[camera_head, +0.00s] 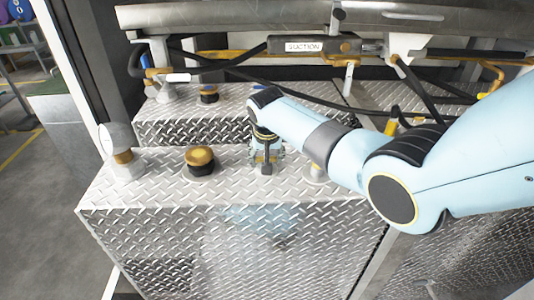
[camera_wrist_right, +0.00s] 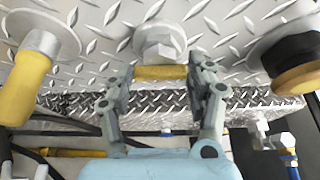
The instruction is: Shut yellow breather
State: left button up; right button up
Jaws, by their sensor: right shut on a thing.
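The yellow breather shows in the right wrist view as a yellow part (camera_wrist_right: 160,73) against a silver hex base on the checker plate. My right gripper (camera_wrist_right: 162,80) has its two fingers on either side of this yellow part and is shut on it. In the head view my right gripper (camera_head: 267,160) points down at the box top, and its fingers mostly hide the breather. How far the breather is turned cannot be told. My left gripper is not in view.
A yellow-and-black cap (camera_head: 200,160) stands left of my gripper on the checker-plate box (camera_head: 230,190). A silver round-headed fitting (camera_head: 118,138) stands at the box's left end. A yellow-handled fitting (camera_wrist_right: 27,85) is close by. Black hoses and a suction label (camera_head: 303,46) lie behind.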

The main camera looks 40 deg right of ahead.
jog(key=o, duration=1.2)
jog(key=shift+r, duration=0.15)
jog(key=v, duration=1.1)
jog(key=shift+s+a+r, duration=0.15)
jog(key=shift+s+r, duration=0.1)
jog(key=shift+r, duration=0.05)
